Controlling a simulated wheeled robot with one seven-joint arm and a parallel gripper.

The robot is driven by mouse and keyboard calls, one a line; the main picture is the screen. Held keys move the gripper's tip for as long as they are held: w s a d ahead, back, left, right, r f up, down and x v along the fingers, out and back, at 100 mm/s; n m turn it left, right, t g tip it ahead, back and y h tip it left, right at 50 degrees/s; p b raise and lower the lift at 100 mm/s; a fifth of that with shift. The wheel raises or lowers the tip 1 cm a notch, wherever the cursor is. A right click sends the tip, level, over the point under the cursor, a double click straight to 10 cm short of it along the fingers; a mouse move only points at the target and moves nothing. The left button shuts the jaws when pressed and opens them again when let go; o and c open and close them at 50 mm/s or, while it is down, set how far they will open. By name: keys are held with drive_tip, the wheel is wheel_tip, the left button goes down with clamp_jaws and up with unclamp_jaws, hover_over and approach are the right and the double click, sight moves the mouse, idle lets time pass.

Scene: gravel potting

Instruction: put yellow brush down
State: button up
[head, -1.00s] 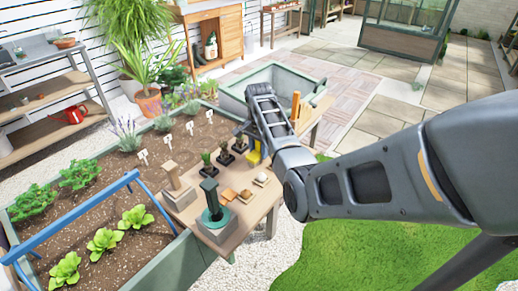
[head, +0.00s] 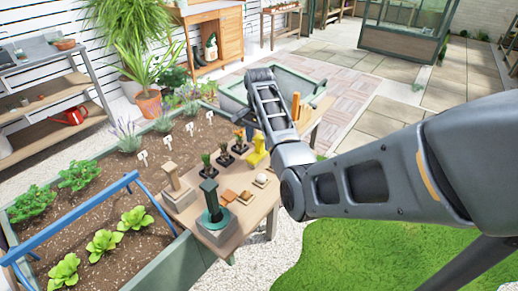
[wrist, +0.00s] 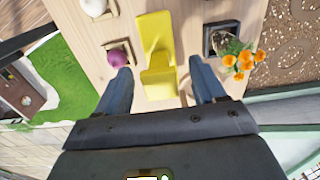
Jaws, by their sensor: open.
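The yellow brush (head: 255,152) stands on the wooden bench top near its right part, by the row of small potted plants. It also shows in the wrist view (wrist: 157,50), between and just beyond my fingertips. My gripper (wrist: 162,80) is open, with one blue-grey finger on each side of the brush's near end. A gap shows between the brush and each finger. In the head view my forearm hides most of the gripper.
A purple onion-like bulb (wrist: 118,55) sits close beside the left finger. A pot with orange flowers (wrist: 238,58) stands close to the right finger. The wooden bench (head: 222,238) also holds a green tool on a block (head: 210,205). A soil bed (head: 120,185) lies to the left.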

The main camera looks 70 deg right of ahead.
wheel_tip(320, 180, up, 7)
drive_tip(key=shift+r, duration=0.15)
drive_tip(key=shift+w, duration=0.1)
idle(0.6)
